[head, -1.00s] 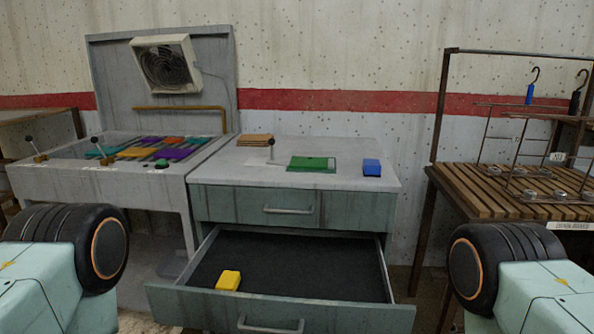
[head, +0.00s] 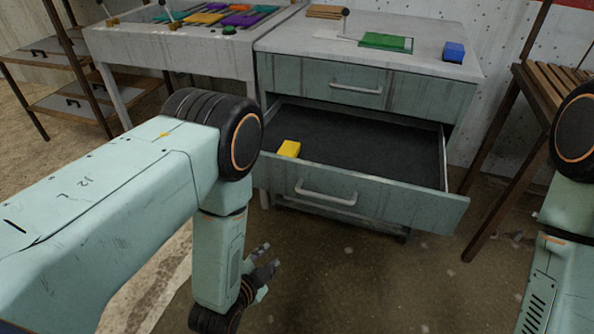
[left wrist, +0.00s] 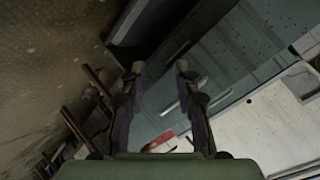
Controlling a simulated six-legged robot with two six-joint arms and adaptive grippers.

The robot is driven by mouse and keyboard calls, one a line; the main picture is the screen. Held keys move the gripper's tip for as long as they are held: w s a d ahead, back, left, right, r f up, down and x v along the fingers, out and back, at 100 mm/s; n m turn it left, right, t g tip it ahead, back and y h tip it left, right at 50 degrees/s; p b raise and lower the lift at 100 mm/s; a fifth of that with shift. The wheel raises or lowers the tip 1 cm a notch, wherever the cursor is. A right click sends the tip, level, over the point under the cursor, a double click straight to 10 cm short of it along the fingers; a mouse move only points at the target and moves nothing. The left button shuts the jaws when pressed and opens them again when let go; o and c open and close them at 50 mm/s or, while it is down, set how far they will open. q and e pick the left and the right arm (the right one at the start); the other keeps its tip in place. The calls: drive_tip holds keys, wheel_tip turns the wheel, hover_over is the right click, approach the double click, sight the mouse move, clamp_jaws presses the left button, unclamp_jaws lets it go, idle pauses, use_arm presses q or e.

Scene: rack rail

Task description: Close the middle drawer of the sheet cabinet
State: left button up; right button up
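The sheet cabinet (head: 285,40) stands at the upper middle of the head view. Its middle drawer (head: 395,201) is pulled well out, showing a dark interior. The drawer front has a pale bar handle (head: 326,193). A yellow block (head: 289,148) lies in the drawer's front left corner. My left gripper (head: 268,268) is in front of and lower than the drawer front in the picture, apart from the handle. In the left wrist view its two fingers (left wrist: 160,68) are spread with nothing between them. My right gripper is out of view; only part of its arm shows.
The top drawer (head: 408,94) is shut. A green pad (head: 386,41) and a blue block (head: 453,51) lie on the cabinet top. A slatted wooden bench (head: 545,95) stands at right, and a panel with coloured pieces (head: 170,45) at left. The floor before the cabinet is clear.

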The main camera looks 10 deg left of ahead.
use_arm(q)
drive_tip(key=w+r+m+t, duration=0.1)
drive_tip(key=r, duration=0.1)
drive_tip(key=w+d+r+m+t, duration=0.1)
drive_tip(key=w, duration=0.1)
drive_tip(key=w+r+m+t, duration=0.1)
drive_tip(key=w+r+m, duration=0.1)
drive_tip(key=shift+d+r+t+h, duration=0.15)
drive_tip(key=shift+r+t+h, duration=0.15)
drive_tip(key=c, duration=0.3)
drive_tip(key=r+m+t, duration=0.1)
drive_tip(key=r, duration=0.1)
drive_tip(key=w+r+m+t, duration=0.1)
drive_tip(key=m, duration=0.1)
drive_tip(key=shift+w+r, duration=0.1)
drive_tip(key=shift+r, duration=0.25)
clamp_jaws()
drive_tip(key=m+b, duration=0.1)
drive_tip(key=b, duration=0.2)
approach(300, 164)
drive_tip(key=w, duration=0.5)
drive_tip(key=shift+w+d+f, duration=0.2)
drive_tip(key=shift+d+f, duration=0.15)
drive_tip(key=shift+d, duration=0.05)
drive_tip(key=shift+w+r+b, duration=0.1)
drive_tip(key=shift+w+b, duration=0.2)
drive_tip(key=shift+w, duration=0.4)
drive_tip(key=shift+w, duration=0.1)
